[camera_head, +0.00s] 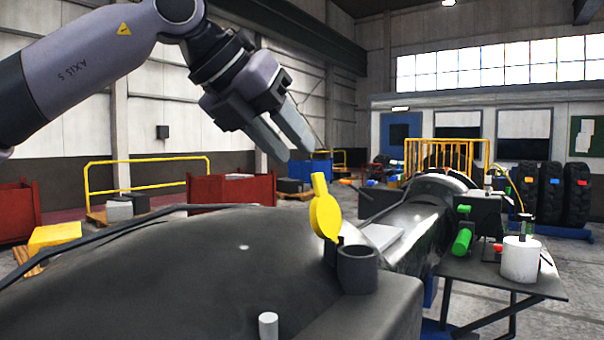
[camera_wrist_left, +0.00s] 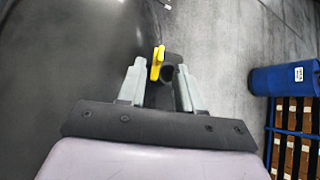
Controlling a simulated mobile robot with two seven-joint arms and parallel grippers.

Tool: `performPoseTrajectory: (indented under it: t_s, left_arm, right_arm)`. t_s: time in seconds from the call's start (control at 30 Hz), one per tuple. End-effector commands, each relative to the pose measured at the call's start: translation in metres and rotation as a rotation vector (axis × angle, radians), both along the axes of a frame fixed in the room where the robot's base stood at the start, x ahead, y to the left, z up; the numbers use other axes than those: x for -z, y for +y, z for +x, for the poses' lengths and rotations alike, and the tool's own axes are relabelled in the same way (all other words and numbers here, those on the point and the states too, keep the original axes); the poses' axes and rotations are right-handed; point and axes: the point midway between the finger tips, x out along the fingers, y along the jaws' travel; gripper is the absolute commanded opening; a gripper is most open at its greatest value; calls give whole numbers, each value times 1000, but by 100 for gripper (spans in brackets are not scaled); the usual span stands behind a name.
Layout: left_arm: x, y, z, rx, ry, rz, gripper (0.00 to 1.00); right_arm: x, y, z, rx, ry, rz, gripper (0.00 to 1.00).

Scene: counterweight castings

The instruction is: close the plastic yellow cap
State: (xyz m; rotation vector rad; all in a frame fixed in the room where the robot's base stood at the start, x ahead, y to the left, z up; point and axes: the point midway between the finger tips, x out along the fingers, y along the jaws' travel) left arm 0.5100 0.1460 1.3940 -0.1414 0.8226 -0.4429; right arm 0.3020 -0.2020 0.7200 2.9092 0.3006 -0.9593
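The yellow cap (camera_head: 327,213) stands open, roughly upright on its hinge, with a narrow tab at its top. It is beside the dark round filler neck (camera_head: 357,270), whose mouth is uncovered. Both are on the large dark casting (camera_head: 190,265). My left gripper (camera_head: 296,152) is above and a little left of the cap in the head view, fingers apart and pointing down towards it. In the left wrist view, the cap (camera_wrist_left: 157,63) and the neck (camera_wrist_left: 170,72) appear between the open fingers (camera_wrist_left: 160,64). The gripper holds nothing. My right gripper is not in view.
A side table (camera_head: 500,275) at the right carries a white canister (camera_head: 520,259); a green cylinder (camera_head: 462,242) is near it. Red bins (camera_head: 232,189) and yellow rails stand behind. A blue drum (camera_wrist_left: 285,78) is at the right in the wrist view. The air around the cap looks clear.

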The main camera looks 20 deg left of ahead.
Motion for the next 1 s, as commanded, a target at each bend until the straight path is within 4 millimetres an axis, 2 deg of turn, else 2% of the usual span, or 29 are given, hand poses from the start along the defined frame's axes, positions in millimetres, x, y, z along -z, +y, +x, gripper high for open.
performPoseTrajectory:
  t_s: [0.5,0.87,0.97,1.0]
  left_arm:
    - [43,-28,38,2,2,1,35]
    - [49,-31,42,1,2,0,35]
    - [49,-31,42,1,2,0,5]
    - [49,-31,42,1,2,0,0]
  right_arm:
    - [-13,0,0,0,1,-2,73]
    - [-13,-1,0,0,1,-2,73]
    - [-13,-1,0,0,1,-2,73]
    - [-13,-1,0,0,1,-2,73]
